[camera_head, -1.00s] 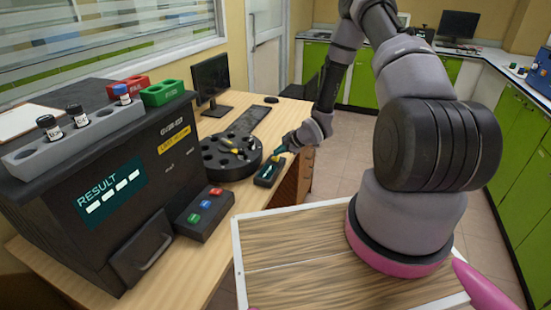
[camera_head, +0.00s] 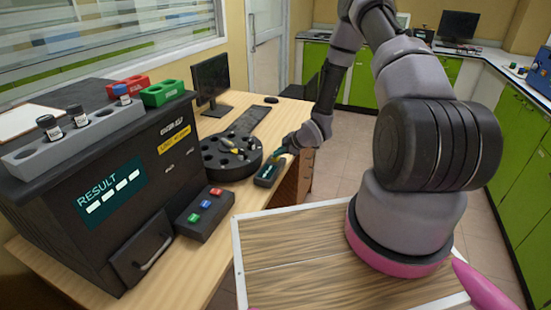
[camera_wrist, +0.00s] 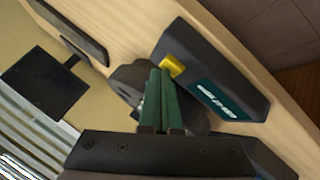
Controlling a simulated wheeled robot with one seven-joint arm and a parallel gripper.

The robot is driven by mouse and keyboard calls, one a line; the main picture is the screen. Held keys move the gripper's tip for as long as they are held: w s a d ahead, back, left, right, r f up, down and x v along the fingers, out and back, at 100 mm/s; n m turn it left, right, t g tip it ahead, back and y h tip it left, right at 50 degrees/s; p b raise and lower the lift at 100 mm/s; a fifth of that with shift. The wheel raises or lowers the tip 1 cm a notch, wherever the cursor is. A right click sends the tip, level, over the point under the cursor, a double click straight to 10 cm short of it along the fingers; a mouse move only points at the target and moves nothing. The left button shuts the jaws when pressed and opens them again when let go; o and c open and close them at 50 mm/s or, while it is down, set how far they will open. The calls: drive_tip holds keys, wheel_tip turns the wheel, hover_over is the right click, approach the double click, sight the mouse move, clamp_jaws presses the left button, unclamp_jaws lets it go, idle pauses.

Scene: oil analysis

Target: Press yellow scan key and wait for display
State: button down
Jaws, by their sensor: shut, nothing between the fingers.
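A small dark scanner box (camera_head: 267,173) lies near the right edge of the desk. In the wrist view the scanner (camera_wrist: 225,75) carries a yellow key (camera_wrist: 172,66) and a teal display (camera_wrist: 216,101) with white marks that I cannot read for sure. My gripper (camera_wrist: 162,73) has its green fingers shut together and empty. The fingertips are right beside the yellow key; I cannot tell whether they touch it. In the head view my gripper (camera_head: 284,157) is at the scanner's far end, and the key is not clearly visible there.
A round black carousel (camera_head: 230,160) with holes stands left of the scanner. A dark analyser (camera_head: 110,190) with a RESULT screen and a three-button box (camera_head: 205,212) are nearer. A monitor (camera_head: 211,80) and keyboard stand behind. A wood-topped tray surface (camera_head: 300,250) lies under my arm.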

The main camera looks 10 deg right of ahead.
sight(278, 158)
drive_tip(key=shift+f, duration=0.15)
idle(0.4)
drive_tip(key=shift+r, duration=0.9)
drive_tip(key=shift+r, duration=2.5)
